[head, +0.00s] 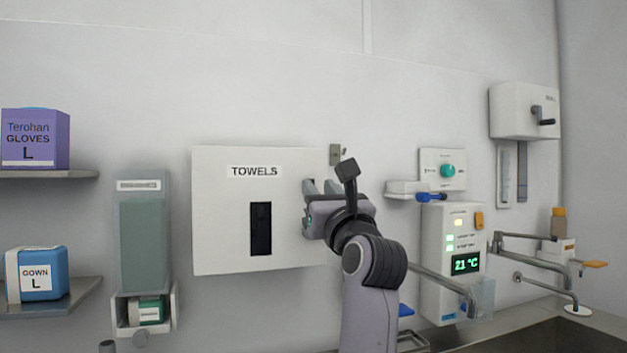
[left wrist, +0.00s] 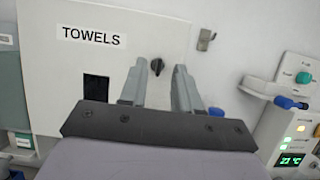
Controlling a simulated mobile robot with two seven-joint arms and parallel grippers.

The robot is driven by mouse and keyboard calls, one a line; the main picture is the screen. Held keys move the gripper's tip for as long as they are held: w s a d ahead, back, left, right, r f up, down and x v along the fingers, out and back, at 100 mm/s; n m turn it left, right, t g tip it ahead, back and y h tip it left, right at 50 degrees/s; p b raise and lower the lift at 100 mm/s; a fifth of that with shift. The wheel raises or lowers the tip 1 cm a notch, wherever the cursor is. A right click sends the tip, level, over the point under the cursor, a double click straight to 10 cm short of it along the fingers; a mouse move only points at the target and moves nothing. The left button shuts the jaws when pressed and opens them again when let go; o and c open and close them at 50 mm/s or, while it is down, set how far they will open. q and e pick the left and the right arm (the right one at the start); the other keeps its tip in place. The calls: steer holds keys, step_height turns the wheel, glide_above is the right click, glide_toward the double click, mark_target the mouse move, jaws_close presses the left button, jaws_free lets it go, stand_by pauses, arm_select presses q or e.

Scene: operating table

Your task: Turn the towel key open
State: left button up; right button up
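The white towel box (head: 222,215) labelled TOWELS hangs on the wall left of centre in the head view. It also shows in the left wrist view (left wrist: 40,60), with a dark slot in its front. The towel key (left wrist: 157,66) is a small black knob on the box's front, to the right of the label. In the head view the key is hidden behind my left gripper. My left gripper (head: 321,187) is in front of the box's right side. In the left wrist view its two fingers (left wrist: 160,75) are apart and empty, with the key seen between them. My right gripper is not in view.
A small metal hook (head: 336,154) sits on the wall beside the box. Right of it are a wall panel with a teal knob (head: 447,171) and a temperature unit (head: 440,290). A dispenser (head: 143,230) and shelves (head: 50,174) with boxes are at left.

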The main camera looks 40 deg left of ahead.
mark_target(314, 182)
arm_select(q)
steer(key=shift+p+x, duration=0.35)
steer(key=shift+x, duration=1.65)
jaws_close()
